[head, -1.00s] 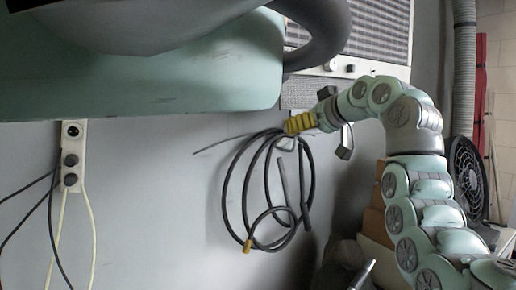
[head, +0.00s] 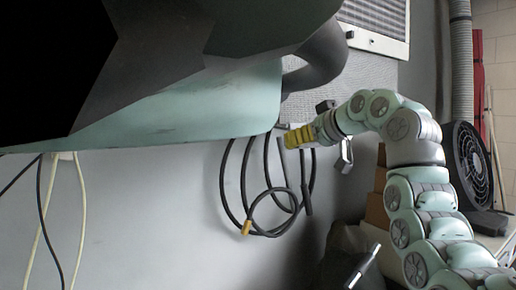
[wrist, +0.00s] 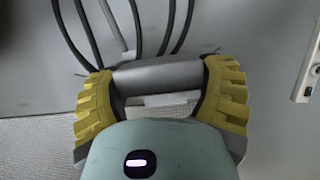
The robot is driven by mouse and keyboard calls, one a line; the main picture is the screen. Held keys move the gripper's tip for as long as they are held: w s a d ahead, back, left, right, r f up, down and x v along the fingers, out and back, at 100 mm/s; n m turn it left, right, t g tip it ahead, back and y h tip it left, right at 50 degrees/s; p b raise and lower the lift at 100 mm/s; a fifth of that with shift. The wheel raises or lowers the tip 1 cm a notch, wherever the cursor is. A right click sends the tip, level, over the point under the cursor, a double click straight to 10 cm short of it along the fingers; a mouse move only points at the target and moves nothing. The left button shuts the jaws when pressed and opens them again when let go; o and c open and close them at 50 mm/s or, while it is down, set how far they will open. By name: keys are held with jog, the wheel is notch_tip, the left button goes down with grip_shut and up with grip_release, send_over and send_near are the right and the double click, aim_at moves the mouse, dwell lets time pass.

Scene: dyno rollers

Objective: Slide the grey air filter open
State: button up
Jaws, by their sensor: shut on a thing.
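The grey air filter (head: 345,75) appears as a finely textured grey panel on the wall, below a framed louvred grille (head: 378,12). Its textured surface also shows in the wrist view at lower left (wrist: 35,145). My gripper (head: 299,137), with yellow ribbed fingers, is at the panel's lower edge in the head view. In the wrist view my gripper (wrist: 160,92) is shut on a grey bar (wrist: 158,75), one finger at each end. The bar looks like the filter's handle; its join to the panel is hidden.
Black cables (head: 265,195) hang in loops below my gripper. A large pale-green and dark body (head: 180,110) fills the upper left of the head view. A black fan (head: 470,165) and cardboard boxes (head: 378,190) stand at right.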

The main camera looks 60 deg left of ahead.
jog(key=shift+f+b, duration=0.75)
jog(key=shift+f, duration=0.55)
jog(key=o, duration=1.2)
jog(key=shift+r, duration=0.1)
jog(key=shift+o, duration=0.2)
jog(key=v, duration=1.2)
